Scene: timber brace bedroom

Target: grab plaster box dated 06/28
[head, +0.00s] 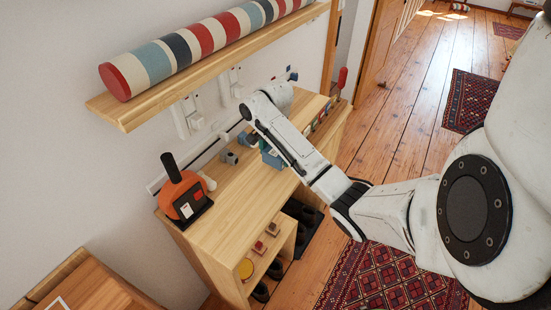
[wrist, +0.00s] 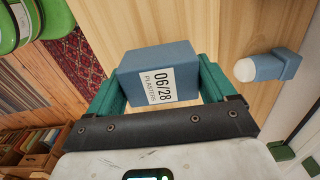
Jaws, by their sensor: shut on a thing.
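The plaster box (wrist: 137,64) is a blue box with a white label reading "06/28" and "PLASTERS". In the wrist view it sits between the two green fingers of my gripper (wrist: 160,86), which are shut on its sides. The wooden top lies beyond it; whether the box touches the wood or hangs just above it I cannot tell. In the head view my arm reaches over the wooden cabinet (head: 222,190), and its forearm partly hides the gripper area.
A blue inhaler with a white cap (wrist: 266,68) lies right of the box. An orange object with a black handle (head: 184,192) stands at the cabinet's near end. A wall shelf (head: 130,112) bearing a striped roll (head: 195,45) overhangs the cabinet. Patterned rugs (head: 385,280) lie on the floor.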

